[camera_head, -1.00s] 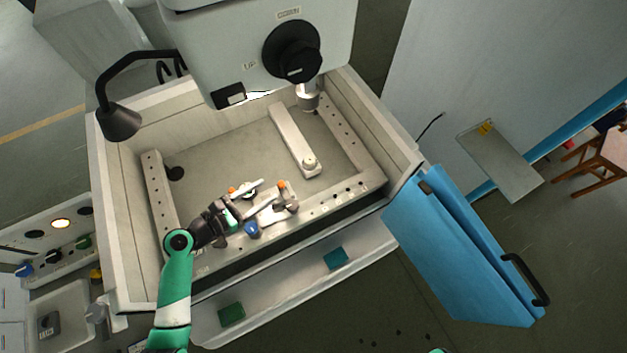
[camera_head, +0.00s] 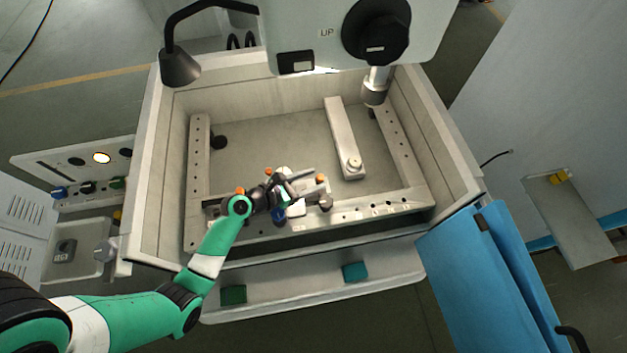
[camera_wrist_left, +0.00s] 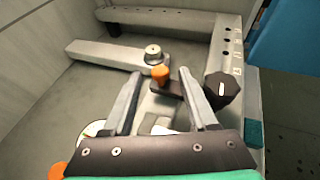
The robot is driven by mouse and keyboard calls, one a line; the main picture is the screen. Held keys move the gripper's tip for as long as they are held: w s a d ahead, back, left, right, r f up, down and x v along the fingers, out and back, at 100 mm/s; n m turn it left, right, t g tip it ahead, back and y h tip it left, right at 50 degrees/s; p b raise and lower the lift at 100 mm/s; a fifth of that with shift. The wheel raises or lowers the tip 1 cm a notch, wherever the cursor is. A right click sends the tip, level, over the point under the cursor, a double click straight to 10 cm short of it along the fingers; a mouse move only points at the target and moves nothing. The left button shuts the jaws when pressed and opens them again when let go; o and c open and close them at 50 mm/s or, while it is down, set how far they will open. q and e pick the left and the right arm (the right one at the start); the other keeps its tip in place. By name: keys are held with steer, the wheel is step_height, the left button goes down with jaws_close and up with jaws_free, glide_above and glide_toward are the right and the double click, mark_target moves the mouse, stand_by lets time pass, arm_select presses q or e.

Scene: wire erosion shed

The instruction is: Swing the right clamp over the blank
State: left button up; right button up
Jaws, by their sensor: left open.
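The right clamp is a dark arm with an orange tip (camera_wrist_left: 160,74) and a dark knob (camera_wrist_left: 222,88). In the head view its orange tip (camera_head: 320,179) and knob (camera_head: 326,203) sit at the right end of the fixture on the front rail. My left gripper (camera_head: 314,181) is open, its fingers pointing right at the clamp. In the left wrist view the orange tip shows between the fingers (camera_wrist_left: 158,82); contact cannot be told. A pale plate (camera_head: 296,209), perhaps the blank, lies below the fingers, partly hidden. My right gripper is out of view.
The tank's rails carry holes. A long grey bar (camera_head: 343,133) with a round end lies behind the fixture. The machine head (camera_head: 375,85) hangs at the back right. A blue door (camera_head: 480,275) stands open.

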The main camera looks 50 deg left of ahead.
arm_select(q)
steer(key=shift+w+d+f, duration=0.1)
steer(key=shift+w+f, duration=0.05)
steer(key=shift+w, duration=0.3)
jaws_close()
stand_by(1.1)
